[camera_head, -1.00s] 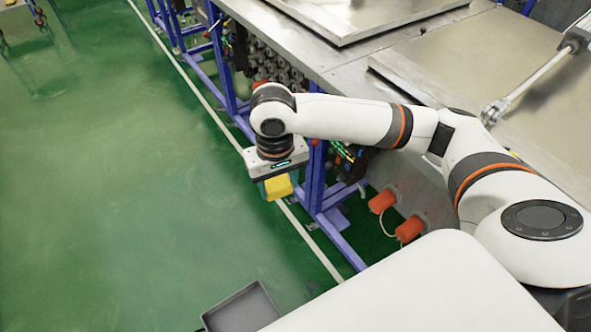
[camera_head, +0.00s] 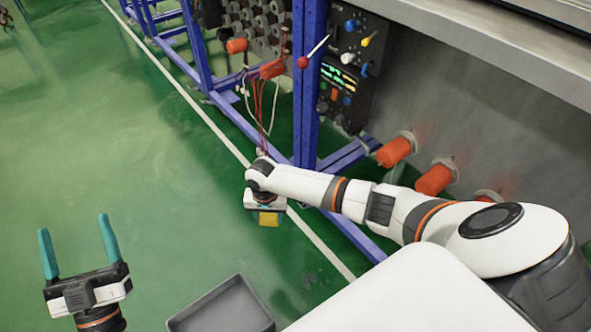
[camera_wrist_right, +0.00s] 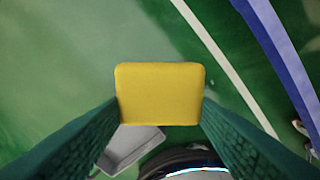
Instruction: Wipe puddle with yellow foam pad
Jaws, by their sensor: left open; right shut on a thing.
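The yellow foam pad (camera_head: 269,219) is held below my right gripper (camera_head: 266,205), over the green floor beside the white line. In the right wrist view the pad (camera_wrist_right: 160,92) sits between the two green fingers of my right gripper (camera_wrist_right: 160,108), which are shut on it. I cannot tell whether the pad touches the floor. My left gripper (camera_head: 75,228) is open and empty at the lower left, its teal fingers pointing up. I cannot clearly make out a puddle; faint dark marks (camera_head: 310,280) show on the floor right of the tray.
A grey tray (camera_head: 222,307) is at the bottom centre. A blue frame (camera_head: 310,80) with a control panel (camera_head: 346,75) stands behind my right arm, near red-orange cylinders (camera_head: 397,151) on a metal cabinet. The floor at left is open.

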